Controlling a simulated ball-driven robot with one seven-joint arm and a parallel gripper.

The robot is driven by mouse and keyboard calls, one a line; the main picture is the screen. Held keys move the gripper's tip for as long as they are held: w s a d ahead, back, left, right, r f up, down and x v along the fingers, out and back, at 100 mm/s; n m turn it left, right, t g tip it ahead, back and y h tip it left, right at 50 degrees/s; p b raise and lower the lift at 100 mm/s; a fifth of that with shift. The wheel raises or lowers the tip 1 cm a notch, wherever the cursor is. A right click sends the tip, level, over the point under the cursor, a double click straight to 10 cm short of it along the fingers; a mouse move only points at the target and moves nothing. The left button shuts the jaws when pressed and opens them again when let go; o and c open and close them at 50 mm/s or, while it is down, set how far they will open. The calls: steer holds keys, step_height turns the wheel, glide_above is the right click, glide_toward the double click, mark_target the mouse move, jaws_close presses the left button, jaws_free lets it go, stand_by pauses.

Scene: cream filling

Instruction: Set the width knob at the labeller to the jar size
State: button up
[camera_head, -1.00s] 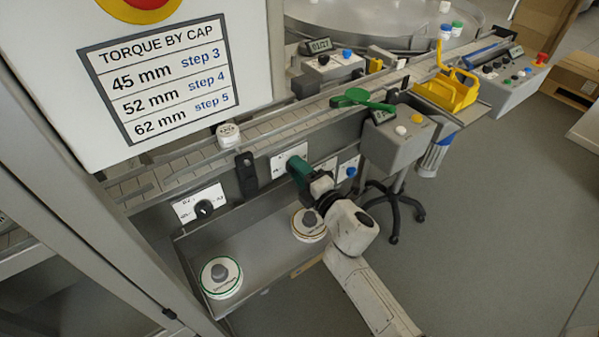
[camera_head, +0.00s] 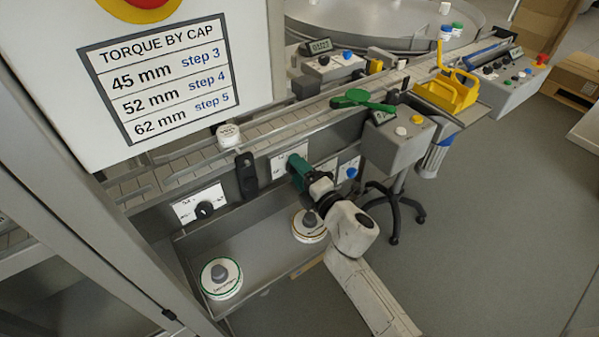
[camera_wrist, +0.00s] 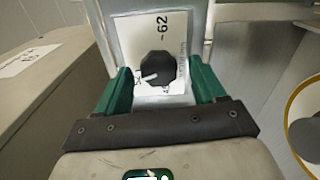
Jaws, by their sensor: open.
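A black knob (camera_wrist: 157,70) with a white pointer mark sits on a white dial plate (camera_wrist: 176,28) in the wrist view. The plate reads "62" at the top, turned sideways; its other marks are partly hidden. The pointer aims to the lower left of the picture, away from the 62. My gripper (camera_wrist: 162,84) is open, with one green finger on each side of the knob and gaps between. In the head view my gripper (camera_head: 297,172) is at the conveyor's front panel and covers the knob. A white jar (camera_head: 228,135) stands on the conveyor; its label is unreadable.
Another black knob (camera_head: 204,209) is on the panel at left. A tray (camera_head: 252,240) below holds two round white pieces with grey knobs. A grey control box (camera_head: 398,140) stands to the right. The torque sign (camera_head: 160,80) lists 45, 52 and 62 mm.

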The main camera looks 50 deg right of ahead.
steer(key=b+v, duration=0.2)
steer(key=v, duration=0.8)
steer(key=shift+s+b, duration=0.35)
steer(key=shift+s, duration=0.05)
steer(key=shift+a, duration=0.1)
